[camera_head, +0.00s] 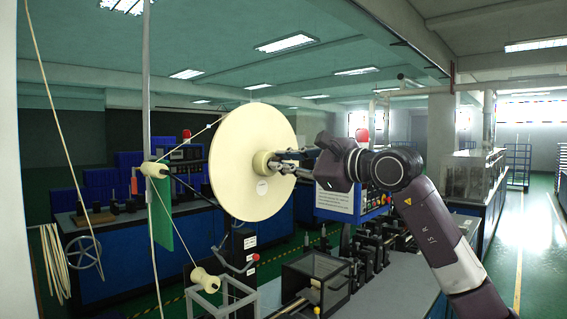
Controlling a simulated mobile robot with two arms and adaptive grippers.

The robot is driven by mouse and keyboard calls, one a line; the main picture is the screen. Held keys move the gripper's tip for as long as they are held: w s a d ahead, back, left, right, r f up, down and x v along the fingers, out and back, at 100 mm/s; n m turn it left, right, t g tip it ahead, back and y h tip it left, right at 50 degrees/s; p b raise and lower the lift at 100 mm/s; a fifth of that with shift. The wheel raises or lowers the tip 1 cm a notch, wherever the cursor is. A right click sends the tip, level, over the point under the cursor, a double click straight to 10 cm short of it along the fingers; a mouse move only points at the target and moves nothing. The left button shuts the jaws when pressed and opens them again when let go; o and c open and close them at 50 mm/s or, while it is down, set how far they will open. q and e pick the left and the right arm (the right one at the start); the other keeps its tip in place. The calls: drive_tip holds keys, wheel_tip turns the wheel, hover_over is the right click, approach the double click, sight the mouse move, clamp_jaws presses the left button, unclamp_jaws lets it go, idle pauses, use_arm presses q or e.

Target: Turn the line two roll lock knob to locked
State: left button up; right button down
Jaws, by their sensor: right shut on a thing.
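A large cream tape roll (238,150) stands upright on its edge-on axle near the middle of the view. A cream lock knob (262,164) sticks out from its centre on the right-facing side. My right gripper (277,161) reaches in from the right and is shut on the knob. The fingers cover part of the knob, so its turned position cannot be told. My left gripper is not in view.
Cream guide rollers (154,170) and a lower roller (205,280) carry the tape left of the roll. A blue control panel (350,200) stands behind my right arm. Machine benches and a grey frame (222,295) fill the space below.

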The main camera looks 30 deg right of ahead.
drive_tip(key=shift+f+m, duration=0.15)
drive_tip(key=shift+m, duration=0.25)
drive_tip(key=c, duration=1.9)
unclamp_jaws()
drive_tip(key=shift+d, duration=0.1)
drive_tip(key=v, duration=1.2)
